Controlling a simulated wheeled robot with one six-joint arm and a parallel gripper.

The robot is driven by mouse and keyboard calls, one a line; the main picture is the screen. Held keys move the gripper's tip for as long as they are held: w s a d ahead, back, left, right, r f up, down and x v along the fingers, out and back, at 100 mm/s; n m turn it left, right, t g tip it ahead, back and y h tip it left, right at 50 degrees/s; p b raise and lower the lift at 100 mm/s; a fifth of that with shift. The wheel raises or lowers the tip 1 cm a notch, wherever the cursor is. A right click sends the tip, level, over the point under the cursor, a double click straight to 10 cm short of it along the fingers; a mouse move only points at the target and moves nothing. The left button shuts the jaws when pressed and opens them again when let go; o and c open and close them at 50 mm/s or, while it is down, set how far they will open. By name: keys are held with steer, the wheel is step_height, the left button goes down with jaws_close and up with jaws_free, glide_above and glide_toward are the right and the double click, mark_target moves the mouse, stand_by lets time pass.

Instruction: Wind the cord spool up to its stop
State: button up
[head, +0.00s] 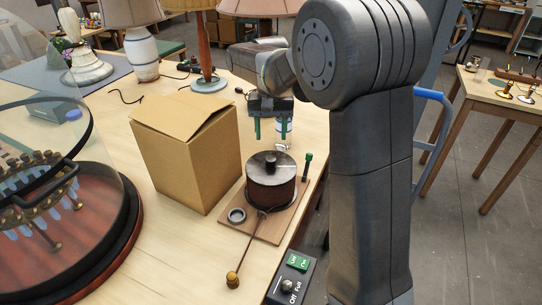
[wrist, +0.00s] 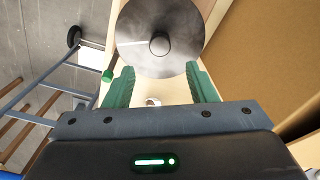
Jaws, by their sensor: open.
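The cord spool (head: 271,183) stands on a small wooden board (head: 247,217) near the table's right edge. It is a dark drum with a grey metal top and a central knob (head: 270,160). A cord runs from it toward the front, ending in a brass-coloured piece (head: 232,280). A green-topped peg (head: 307,166) stands at the board's right. My gripper (head: 271,132) is open and empty, pointing down above and behind the spool. In the wrist view, the spool top (wrist: 160,40) lies beyond the green fingers (wrist: 160,88), with its knob between their lines, apart from them.
A cardboard box (head: 188,152) stands close left of the spool. A grey ring (head: 236,215) lies on the board's left. A glass dome (head: 60,170) fills the left side. A switch box (head: 291,277) sits at the front edge. Lamps (head: 142,52) stand behind.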

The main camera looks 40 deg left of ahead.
mark_target(271, 158)
step_height(271, 158, down, 9)
steer(key=shift+f+p, duration=0.1)
steer(key=shift+p, duration=0.3)
jaws_close()
